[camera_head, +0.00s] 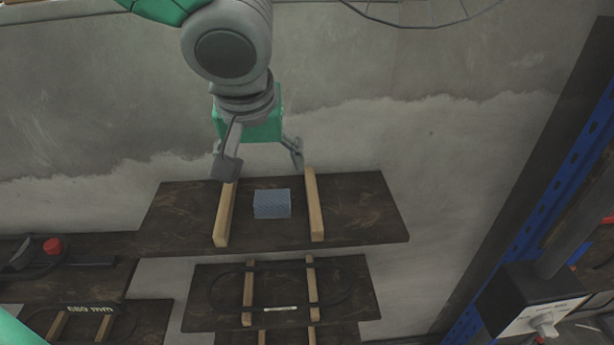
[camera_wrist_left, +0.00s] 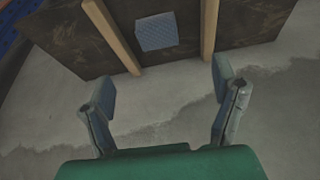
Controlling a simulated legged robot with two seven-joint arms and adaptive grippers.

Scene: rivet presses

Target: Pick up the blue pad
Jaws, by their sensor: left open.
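The blue pad (camera_head: 272,204) is a small light-blue block on the dark top shelf board (camera_head: 365,215), between two wooden strips. In the left wrist view the pad (camera_wrist_left: 157,32) shows near the top, beyond my fingertips. My left gripper (camera_head: 258,163) is above the back edge of the board, with its fingers spread wide and nothing between them. In the left wrist view the two fingers of my left gripper (camera_wrist_left: 163,92) stand apart, and the pad is clear of both. My right gripper is not seen.
A left wooden strip (camera_head: 224,214) and a right wooden strip (camera_head: 314,206) flank the pad. A lower board (camera_head: 215,290) holds a dark loop. A blue upright (camera_head: 560,190) and a box with a knob (camera_head: 528,302) stand at the right. A concrete wall is behind.

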